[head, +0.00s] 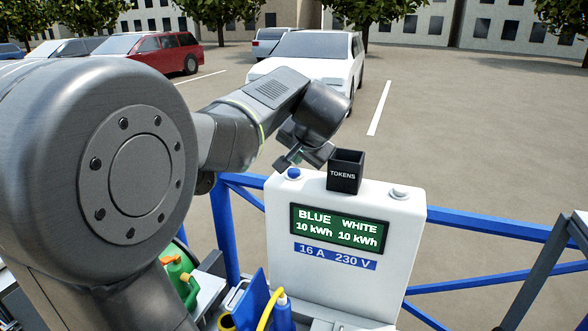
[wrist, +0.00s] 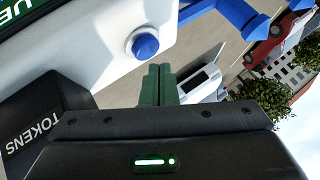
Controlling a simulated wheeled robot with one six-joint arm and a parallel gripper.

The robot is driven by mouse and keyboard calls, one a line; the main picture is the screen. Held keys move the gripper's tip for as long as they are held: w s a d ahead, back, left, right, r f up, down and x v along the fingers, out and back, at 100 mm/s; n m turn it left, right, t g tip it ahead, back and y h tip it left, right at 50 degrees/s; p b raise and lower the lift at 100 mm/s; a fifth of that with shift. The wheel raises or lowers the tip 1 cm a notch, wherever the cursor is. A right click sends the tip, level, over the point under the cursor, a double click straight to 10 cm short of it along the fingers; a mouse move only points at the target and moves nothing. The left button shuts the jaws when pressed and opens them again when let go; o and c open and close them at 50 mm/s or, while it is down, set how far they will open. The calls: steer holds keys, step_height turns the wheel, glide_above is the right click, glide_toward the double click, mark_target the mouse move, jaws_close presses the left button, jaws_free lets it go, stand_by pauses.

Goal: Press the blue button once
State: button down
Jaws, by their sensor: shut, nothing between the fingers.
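The blue button (head: 293,173) sits in a white collar on the top left of a white power pedestal (head: 350,285). The wrist view shows the same blue button (wrist: 146,46) just beyond my fingertips. My gripper (head: 285,161) is above and right beside the button in the head view. In the wrist view its two green fingers (wrist: 158,70) are together with nothing between them. A small gap shows between fingertips and button there; the exact height above it is hard to tell. The green display (head: 338,230) reads BLUE 10 kWh and WHITE 10 kWh.
A black TOKENS box (head: 345,172) stands on the pedestal top, close to my gripper. A white button (head: 399,192) is at the top right. Blue rails (head: 470,220) run behind the pedestal. A yellow cable (head: 268,312) and green can (head: 181,278) are at the lower left.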

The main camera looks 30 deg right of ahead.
mark_target(297, 172)
step_height(297, 172, up, 5)
steer(key=p, duration=0.3)
steer(key=shift+f, duration=0.1)
steer(key=shift+a+f, duration=0.1)
stand_by(0.7)
